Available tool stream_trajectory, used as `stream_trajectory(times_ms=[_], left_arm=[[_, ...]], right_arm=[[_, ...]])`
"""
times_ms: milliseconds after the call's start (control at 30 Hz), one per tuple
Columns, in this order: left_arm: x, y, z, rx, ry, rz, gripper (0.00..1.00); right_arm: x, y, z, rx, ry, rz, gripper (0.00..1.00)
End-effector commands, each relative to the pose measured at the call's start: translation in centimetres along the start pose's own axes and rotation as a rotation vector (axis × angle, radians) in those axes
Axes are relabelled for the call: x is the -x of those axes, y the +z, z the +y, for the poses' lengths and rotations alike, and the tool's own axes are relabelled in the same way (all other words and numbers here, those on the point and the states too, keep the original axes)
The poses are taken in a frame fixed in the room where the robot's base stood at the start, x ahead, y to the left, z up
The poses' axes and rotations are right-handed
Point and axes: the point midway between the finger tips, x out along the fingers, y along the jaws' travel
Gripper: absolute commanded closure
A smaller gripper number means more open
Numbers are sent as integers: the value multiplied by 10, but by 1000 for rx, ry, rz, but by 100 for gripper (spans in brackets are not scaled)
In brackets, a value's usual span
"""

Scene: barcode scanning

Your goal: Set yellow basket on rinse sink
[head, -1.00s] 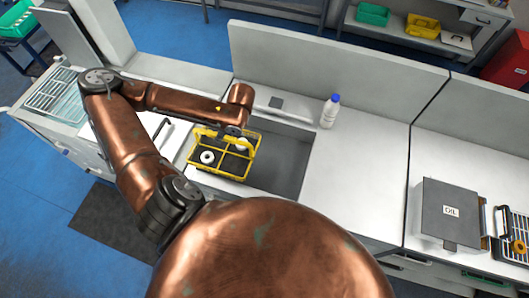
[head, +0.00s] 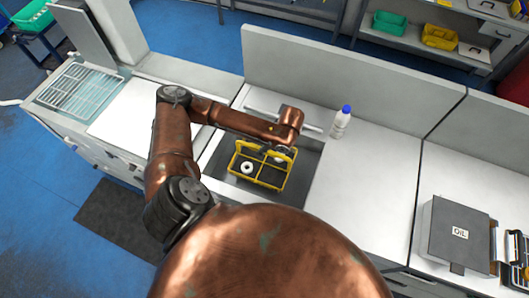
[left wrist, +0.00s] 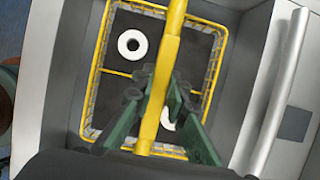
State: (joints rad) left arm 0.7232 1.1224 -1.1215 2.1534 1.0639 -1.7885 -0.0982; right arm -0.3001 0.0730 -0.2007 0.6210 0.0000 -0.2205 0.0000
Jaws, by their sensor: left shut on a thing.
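The yellow basket (head: 262,178) is a wire crate with compartments, over the dark sink basin (head: 307,178) in the middle of the counter in the head view. It holds two white ring-shaped parts (head: 247,168). My left gripper (left wrist: 158,112) is shut on the basket's yellow handle bar (left wrist: 168,60), above the basket, in the left wrist view. In the head view the left gripper (head: 272,150) is partly hidden by the wrist. I cannot tell whether the basket touches the sink floor. My right gripper is not in view.
A white bottle with a blue cap (head: 342,122) stands right of the sink. A grey box marked OIL (head: 455,235) is at the far right. A wire drying rack (head: 78,90) is at the left.

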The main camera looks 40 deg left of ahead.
Motion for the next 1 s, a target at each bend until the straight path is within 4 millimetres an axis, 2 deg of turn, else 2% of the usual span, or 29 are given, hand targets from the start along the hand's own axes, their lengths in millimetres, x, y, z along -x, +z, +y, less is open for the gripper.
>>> stream_trajectory(times_ms=[233,433,867,900,1000], left_arm=[[-7,-14,-6,0,-3,2,100],[-32,-23,-5,0,-2,-1,100],[-38,-25,-6,1,-3,0,100],[-38,-25,-5,0,-1,0,85],[-38,-25,-5,0,-1,0,78]], right_arm=[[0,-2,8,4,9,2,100],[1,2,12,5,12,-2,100],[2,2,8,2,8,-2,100],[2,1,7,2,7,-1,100],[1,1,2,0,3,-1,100]])
